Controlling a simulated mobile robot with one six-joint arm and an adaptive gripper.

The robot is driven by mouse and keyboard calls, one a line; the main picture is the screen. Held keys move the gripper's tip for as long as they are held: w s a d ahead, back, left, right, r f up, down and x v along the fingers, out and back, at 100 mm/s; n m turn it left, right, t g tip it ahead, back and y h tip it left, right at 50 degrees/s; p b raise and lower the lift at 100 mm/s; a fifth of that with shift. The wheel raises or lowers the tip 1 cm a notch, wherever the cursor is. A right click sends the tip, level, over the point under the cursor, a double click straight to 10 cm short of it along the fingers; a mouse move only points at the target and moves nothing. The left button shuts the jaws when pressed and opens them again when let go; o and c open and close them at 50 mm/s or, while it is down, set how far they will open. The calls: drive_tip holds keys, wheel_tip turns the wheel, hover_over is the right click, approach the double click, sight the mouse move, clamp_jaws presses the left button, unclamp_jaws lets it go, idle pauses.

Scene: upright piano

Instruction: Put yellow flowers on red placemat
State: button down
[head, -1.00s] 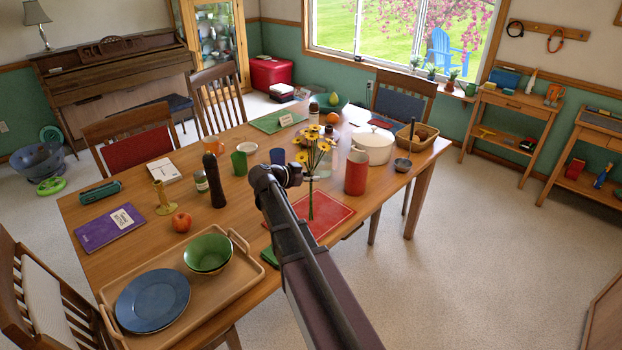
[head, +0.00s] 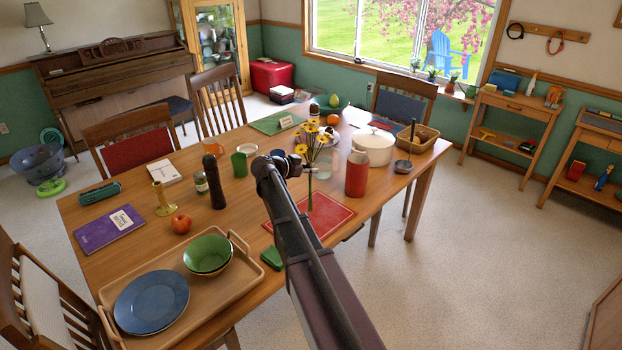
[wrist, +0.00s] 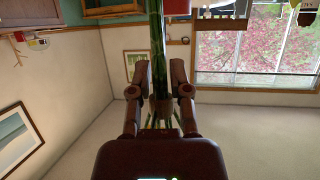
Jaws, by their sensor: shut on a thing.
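The yellow flowers (head: 318,147) have dark centres and long green stems. My gripper (head: 301,166) is shut on the stems and holds the bunch upright. In the wrist view the green stems (wrist: 157,45) pass between the two fingers of my gripper (wrist: 159,85); the blossoms are out of that view. The red placemat (head: 332,216) lies on the table near its front right edge. The stems' lower end overlaps the placemat in the head view; I cannot tell whether it touches. My arm hides the placemat's left part.
A red canister (head: 357,174) stands just right of the flowers, with a white pot (head: 374,150) behind it. A blue cup (head: 277,156) and a green cup (head: 239,164) stand to the left. A tray (head: 225,292) with dishes fills the table's front left. A green object (head: 271,258) lies near the front edge.

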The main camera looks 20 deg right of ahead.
drive_tip(key=shift+s+f+b, duration=0.1)
drive_tip(key=shift+f+b, duration=1.25)
drive_tip(key=shift+f, duration=0.45)
drive_tip(key=c, duration=0.6)
unclamp_jaws()
drive_tip(key=p+v, duration=0.4)
drive_tip(key=v, duration=0.8)
drive_tip(key=shift+r+p, duration=0.25)
drive_tip(key=shift+p, duration=0.05)
drive_tip(key=shift+s+f, duration=0.1)
